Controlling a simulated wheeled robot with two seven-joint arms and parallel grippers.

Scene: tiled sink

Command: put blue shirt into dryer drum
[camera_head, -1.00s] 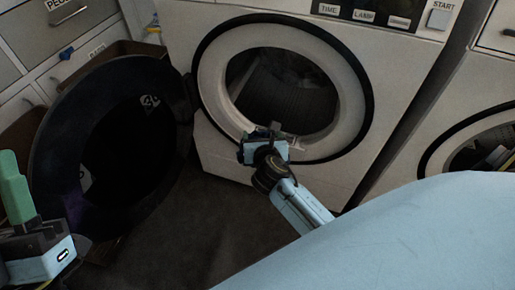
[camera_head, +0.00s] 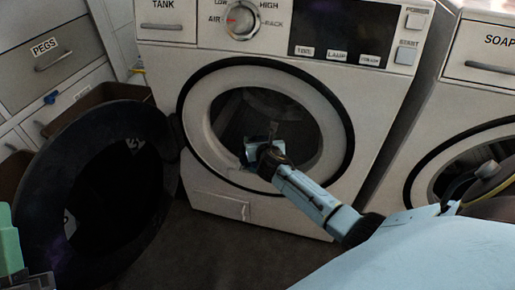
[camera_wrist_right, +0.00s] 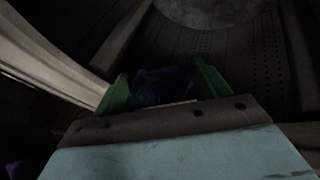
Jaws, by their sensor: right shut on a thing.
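The dryer's round opening shows in the head view, and its dark drum (camera_head: 240,110) lies behind the pale ring. The dryer door (camera_head: 50,190) is swung open to the left. My right gripper (camera_head: 272,132) reaches into the opening. In the right wrist view its green fingers are shut on dark blue cloth (camera_wrist_right: 163,86), the blue shirt, with the perforated drum wall (camera_wrist_right: 185,42) beyond. Most of the shirt is hidden in the head view. Part of my left gripper (camera_head: 10,245) shows at the left edge; its fingertips cannot be made out clearly.
Drawers (camera_head: 45,60) and a brown bin (camera_head: 95,97) are at the left. The dark floor (camera_head: 215,250) in front is clear.

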